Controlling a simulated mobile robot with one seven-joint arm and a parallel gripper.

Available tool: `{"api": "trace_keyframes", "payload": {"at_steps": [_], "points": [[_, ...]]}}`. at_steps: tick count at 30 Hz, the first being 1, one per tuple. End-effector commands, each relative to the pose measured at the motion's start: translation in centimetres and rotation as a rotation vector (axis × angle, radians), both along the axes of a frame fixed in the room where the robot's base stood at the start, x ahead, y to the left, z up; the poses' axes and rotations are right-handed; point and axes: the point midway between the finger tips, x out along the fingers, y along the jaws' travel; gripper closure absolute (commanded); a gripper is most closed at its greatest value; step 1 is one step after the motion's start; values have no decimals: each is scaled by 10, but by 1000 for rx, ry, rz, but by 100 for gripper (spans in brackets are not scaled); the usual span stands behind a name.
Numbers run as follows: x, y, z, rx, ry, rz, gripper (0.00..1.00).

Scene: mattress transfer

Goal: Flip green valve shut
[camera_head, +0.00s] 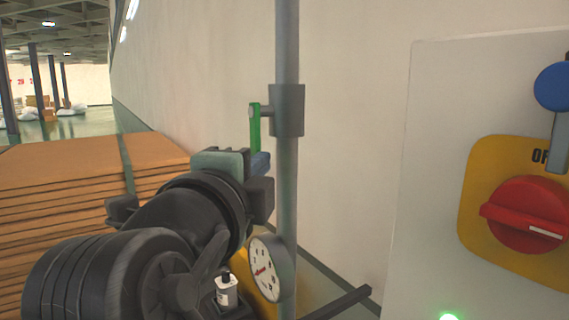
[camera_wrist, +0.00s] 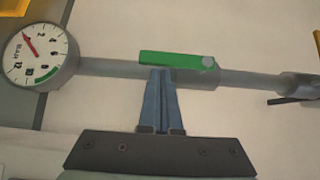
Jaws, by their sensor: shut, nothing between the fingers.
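The green valve handle (camera_head: 255,128) hangs down along the grey vertical pipe (camera_head: 288,190), from a pivot on the pipe's thicker collar. In the wrist view the green handle (camera_wrist: 172,60) lies lengthwise along the pipe (camera_wrist: 112,68), with its round pivot at the right end. My gripper (camera_wrist: 161,72) is shut and empty, its blue fingertips at the handle's lower edge near the free end. Whether they touch it I cannot tell. In the head view my gripper (camera_head: 260,164) is just below the handle, and my wrist hides part of the fingers.
A round pressure gauge (camera_head: 268,268) sits on the pipe below the handle, close to my arm. A panel with a red rotary switch (camera_head: 528,213) on a yellow plate stands at right. Stacked brown boards (camera_head: 70,185) are at left, and a white wall (camera_head: 350,110) is behind the pipe.

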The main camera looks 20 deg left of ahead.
Motion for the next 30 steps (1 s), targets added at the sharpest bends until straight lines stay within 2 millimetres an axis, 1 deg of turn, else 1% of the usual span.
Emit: {"api": "trace_keyframes", "payload": {"at_steps": [6, 10, 20, 26, 30], "points": [[1, 2, -5, 32, -23, 1, 100], [2, 3, -4, 46, -36, 1, 100], [4, 7, -8, 97, -75, 3, 100], [8, 14, -16, 177, -136, 5, 100], [13, 21, -23, 271, -208, 6, 100]]}}
